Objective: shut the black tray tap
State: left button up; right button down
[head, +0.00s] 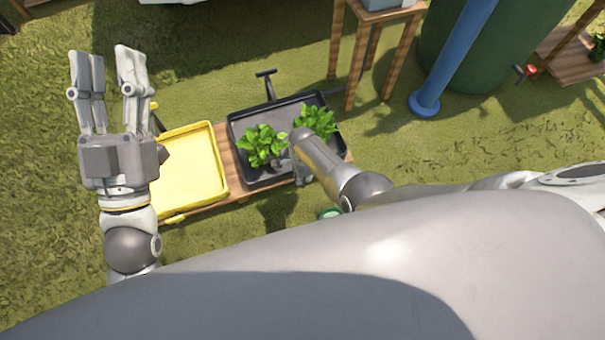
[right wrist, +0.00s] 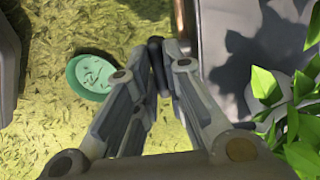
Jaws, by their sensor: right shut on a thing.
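The black tray (head: 284,112) stands on a wooden bench, with two leafy green plants in it. In the right wrist view the tray (right wrist: 235,45) is at the upper right. My right gripper (right wrist: 160,65) is shut on a small dark upright piece, the black tray tap (right wrist: 156,50), just outside the tray wall. Most of the tap is hidden by the fingers. In the head view the right gripper (head: 302,176) is at the tray's near edge, partly hidden by its arm. My left gripper (head: 108,75) is open and empty, left of the yellow tray.
A yellow tray (head: 190,168) is left of the black one. A black T-shaped handle (head: 266,82) sticks out behind the black tray. A green bowl (right wrist: 91,76) lies on the grass. A wooden stand (head: 376,45), blue post (head: 455,55) and green tank (head: 515,45) are behind.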

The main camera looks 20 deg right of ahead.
dwell(0.5)
jog(key=c, duration=1.5)
grip_release()
jog(key=shift+r, duration=0.15)
